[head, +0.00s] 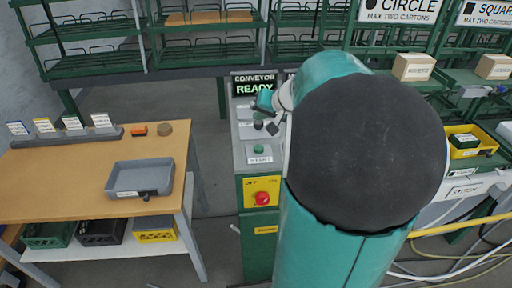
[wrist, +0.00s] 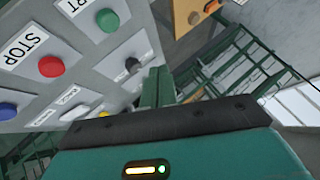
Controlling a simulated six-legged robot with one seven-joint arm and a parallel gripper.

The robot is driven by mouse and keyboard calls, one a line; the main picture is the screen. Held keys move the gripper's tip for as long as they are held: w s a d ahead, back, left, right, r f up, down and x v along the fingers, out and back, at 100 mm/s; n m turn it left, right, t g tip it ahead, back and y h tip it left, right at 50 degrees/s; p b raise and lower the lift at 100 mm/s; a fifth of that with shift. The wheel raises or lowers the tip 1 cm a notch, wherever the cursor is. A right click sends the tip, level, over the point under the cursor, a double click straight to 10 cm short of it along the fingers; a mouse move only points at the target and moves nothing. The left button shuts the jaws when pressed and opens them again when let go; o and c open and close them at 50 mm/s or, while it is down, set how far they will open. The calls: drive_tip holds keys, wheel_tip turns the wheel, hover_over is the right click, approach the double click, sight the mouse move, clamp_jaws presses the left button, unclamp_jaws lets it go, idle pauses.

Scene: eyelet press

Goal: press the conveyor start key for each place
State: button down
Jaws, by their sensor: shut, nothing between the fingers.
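The conveyor control panel (head: 240,158) stands at centre, partly hidden by my arm. Its display (head: 254,86) reads CONVEYOR READY. A green key (head: 259,149) with a white label sits on the panel's lower part. In the wrist view the green key (wrist: 108,20) is at the top, beside a cut-off label ending in RT. A red key (wrist: 52,66) marked STOP is below left of it. My gripper (head: 272,128) is over the panel, a little above the green key in the picture. In the wrist view its fingers (wrist: 158,88) are together and empty, apart from the green key.
A blue key (wrist: 7,110) and a black switch (wrist: 133,65) are also on the panel. A red knob (head: 262,198) on a yellow plate is lower down. A wooden table (head: 70,180) with a grey tray (head: 140,178) stands left. Green racks (head: 200,55) line the back.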

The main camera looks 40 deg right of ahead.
sight(261, 149)
drive_tip(key=shift+s+d+f, duration=0.1)
drive_tip(key=shift+f, duration=4.35)
drive_tip(key=shift+f, duration=0.1)
drive_tip(key=shift+f, duration=0.3)
